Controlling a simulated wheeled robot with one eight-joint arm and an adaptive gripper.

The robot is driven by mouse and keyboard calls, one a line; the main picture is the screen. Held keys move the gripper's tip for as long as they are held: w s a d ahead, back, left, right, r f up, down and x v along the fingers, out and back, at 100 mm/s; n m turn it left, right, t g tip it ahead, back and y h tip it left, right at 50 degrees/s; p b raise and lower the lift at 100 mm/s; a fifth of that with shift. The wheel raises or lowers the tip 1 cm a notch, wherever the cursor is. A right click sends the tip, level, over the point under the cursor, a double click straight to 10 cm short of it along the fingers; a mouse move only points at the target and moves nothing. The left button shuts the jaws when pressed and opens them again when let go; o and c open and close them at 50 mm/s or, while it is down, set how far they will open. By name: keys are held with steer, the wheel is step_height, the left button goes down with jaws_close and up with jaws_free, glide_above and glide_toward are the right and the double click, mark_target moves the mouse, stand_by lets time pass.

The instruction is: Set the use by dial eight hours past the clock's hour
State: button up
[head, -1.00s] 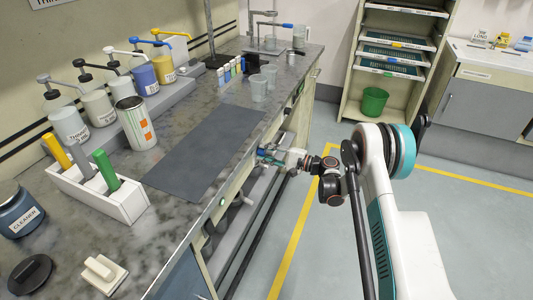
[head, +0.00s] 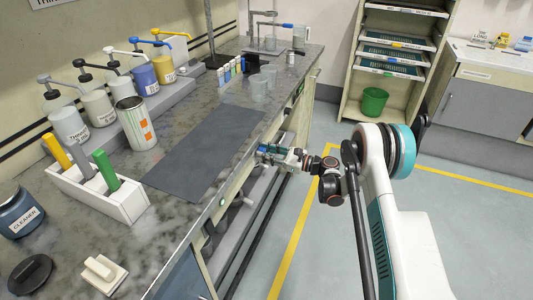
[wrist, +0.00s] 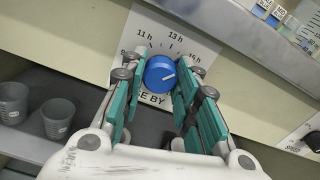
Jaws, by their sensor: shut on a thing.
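The use by dial is a round blue knob (wrist: 158,68) on a white scale plate (wrist: 183,40) on the bench front. A pale pointer line on the knob points to the right and slightly up. My gripper (wrist: 160,84) has its teal fingers on either side of the knob, shut on it. No clock is in view.
Grey cups (wrist: 58,118) stand on a shelf below the dial. The floor right of the bench is clear.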

steer(key=m, duration=0.5)
steer(key=shift+f, duration=0.1)
steer(key=shift+m, duration=0.4)
steer(key=o, duration=1.1)
steer(key=shift+d, duration=0.1)
steer(key=v, duration=1.2)
